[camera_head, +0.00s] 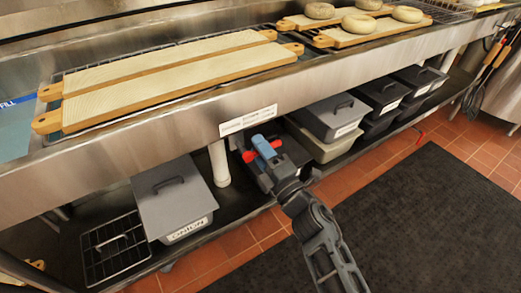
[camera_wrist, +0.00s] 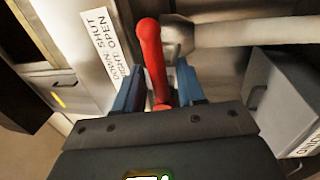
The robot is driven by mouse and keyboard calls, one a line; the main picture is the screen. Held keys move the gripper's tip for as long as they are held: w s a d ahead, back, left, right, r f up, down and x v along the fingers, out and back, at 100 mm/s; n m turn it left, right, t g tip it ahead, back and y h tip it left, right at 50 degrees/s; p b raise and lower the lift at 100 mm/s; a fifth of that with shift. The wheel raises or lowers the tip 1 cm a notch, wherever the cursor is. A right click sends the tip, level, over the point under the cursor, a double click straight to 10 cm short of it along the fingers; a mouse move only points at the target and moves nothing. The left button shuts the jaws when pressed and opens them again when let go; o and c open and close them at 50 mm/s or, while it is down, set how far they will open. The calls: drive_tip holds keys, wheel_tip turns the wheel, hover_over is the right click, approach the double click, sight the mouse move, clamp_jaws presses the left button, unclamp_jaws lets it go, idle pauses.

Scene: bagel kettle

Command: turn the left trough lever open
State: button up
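The left trough lever is a red handle that shows in the wrist view (camera_wrist: 152,55), standing between the two blue fingers of my gripper (camera_wrist: 156,75). The fingers are apart, with a visible gap beside the lever on the right; I cannot tell whether the left finger touches it. In the head view the red lever (camera_head: 248,156) shows just left of my gripper (camera_head: 264,148), under the trough edge. A metal valve body and pipe (camera_wrist: 250,31) lie beside the lever. A white label (camera_wrist: 108,45) reads about shut down and open right.
The steel trough front (camera_head: 130,150) runs above my gripper. An ONION bin (camera_head: 175,200) stands on the lower shelf to the left, grey bins (camera_head: 330,118) to the right. Boards with bagels (camera_head: 358,24) lie on top.

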drive_tip(key=shift+s+d, duration=0.1)
drive_tip(key=p+v, duration=0.1)
drive_tip(key=v, duration=0.6)
drive_tip(key=shift+s+d, duration=0.2)
drive_tip(key=shift+s+f, duration=0.1)
drive_tip(key=shift+f, duration=0.05)
